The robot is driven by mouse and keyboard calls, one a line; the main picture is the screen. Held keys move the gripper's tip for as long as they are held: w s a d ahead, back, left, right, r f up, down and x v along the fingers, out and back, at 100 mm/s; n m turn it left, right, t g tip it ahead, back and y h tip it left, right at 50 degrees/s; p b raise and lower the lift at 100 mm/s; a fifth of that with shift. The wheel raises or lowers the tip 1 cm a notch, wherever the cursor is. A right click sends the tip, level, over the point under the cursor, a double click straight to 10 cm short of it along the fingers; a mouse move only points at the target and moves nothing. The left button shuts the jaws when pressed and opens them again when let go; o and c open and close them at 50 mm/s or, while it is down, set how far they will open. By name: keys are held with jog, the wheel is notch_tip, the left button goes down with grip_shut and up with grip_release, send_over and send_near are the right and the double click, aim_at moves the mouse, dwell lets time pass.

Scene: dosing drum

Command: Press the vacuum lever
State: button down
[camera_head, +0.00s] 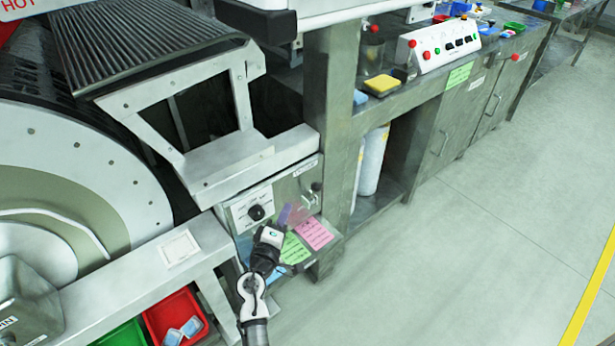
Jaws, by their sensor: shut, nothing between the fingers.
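A small metal lever (309,198) sticks out at the right side of the grey control panel (284,189) below the conveyor frame. I cannot read the labels, so I cannot confirm that it is the vacuum lever. A black rotary knob (256,212) on a white plate sits to its left. My gripper (283,221) is in front of the panel, below and left of the lever and right of the knob. It is shut and looks empty. Its tips are small, and I see no clear contact with the lever.
Pink (313,233) and green (294,249) notes lie beside my gripper. A large drum (70,190) fills the left. Red (172,315) and green bins stand low at the left. A steel post (338,130) stands right of the panel. The floor at right is clear.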

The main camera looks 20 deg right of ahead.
aim_at(314, 194)
jog(key=shift+s+d+f+h, duration=0.15)
jog(key=shift+d+f+h, duration=0.15)
jog(key=shift+d+f, duration=0.25)
jog(key=shift+d+r, duration=0.1)
jog(key=shift+d, duration=0.05)
jog(key=shift+f+p+x, duration=0.15)
jog(key=shift+p+x, duration=0.65)
jog(key=shift+x, duration=1.7)
jog(key=shift+f+p+x, duration=0.1)
jog(key=shift+p+x, duration=0.7)
jog(key=shift+x, duration=1.7)
jog(key=shift+f+b, duration=0.25)
jog(key=shift+b, duration=0.7)
jog(key=shift+s+d+r+m+g+b, duration=0.1)
jog(key=shift+s+m+g+b, duration=0.25)
jog(key=shift+b, duration=0.4)
